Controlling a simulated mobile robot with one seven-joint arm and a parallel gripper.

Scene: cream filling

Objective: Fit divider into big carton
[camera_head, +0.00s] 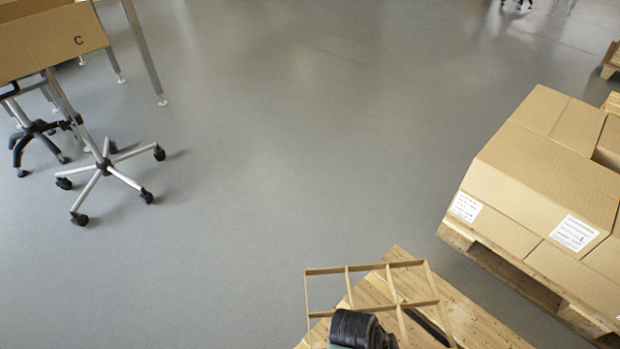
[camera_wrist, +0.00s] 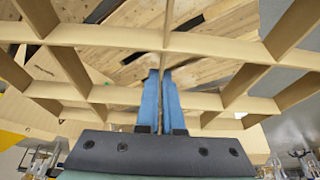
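The divider (camera_head: 372,267) is a tan cardboard grid with several open cells, in the lower middle of the head view. It fills much of the wrist view (camera_wrist: 110,38). My gripper (camera_wrist: 161,92) has its two blue fingers on either side of one divider wall, pinching it. In the head view only the dark wrist part of my arm shows, at the divider's near side. A cardboard carton (camera_head: 45,45) marked C stands at the upper left, cut off by the frame edge; its inside is hidden. I cannot tell whether it is the big carton.
A wooden pallet (camera_head: 480,325) lies beneath the divider; I cannot tell whether they touch. Closed boxes (camera_head: 545,175) are stacked on another pallet (camera_head: 500,268) at the right. A wheeled chair base (camera_head: 105,168) stands below the carton. The grey floor (camera_head: 270,150) between is clear.

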